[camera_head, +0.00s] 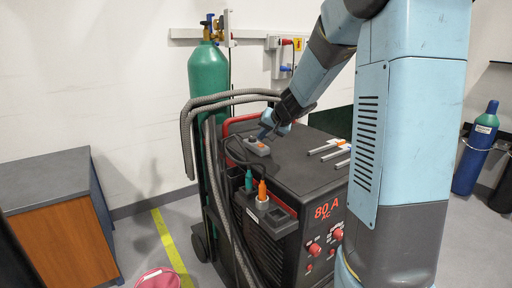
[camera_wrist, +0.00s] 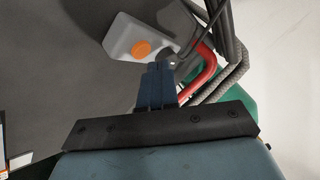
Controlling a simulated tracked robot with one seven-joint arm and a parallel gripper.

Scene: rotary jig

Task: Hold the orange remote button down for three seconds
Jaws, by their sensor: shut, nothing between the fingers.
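The grey remote (camera_head: 257,146) lies on top of the dark welding machine (camera_head: 300,165), near its back left edge. In the wrist view the remote (camera_wrist: 128,36) shows a round orange button (camera_wrist: 141,48) on its upper face. My gripper (camera_head: 263,134) is just above the remote in the head view. In the wrist view my gripper (camera_wrist: 158,66) is shut and empty, its fingertips close to the remote's edge beside the orange button. The fingertips do not cover the button. I cannot tell whether they touch the remote.
A red handle (camera_wrist: 204,72) and grey hoses (camera_head: 188,130) run close to the remote. A green gas cylinder (camera_head: 208,80) stands behind the machine. Several light rods (camera_head: 330,148) lie on the machine's top at right. A dark cable leads from the remote.

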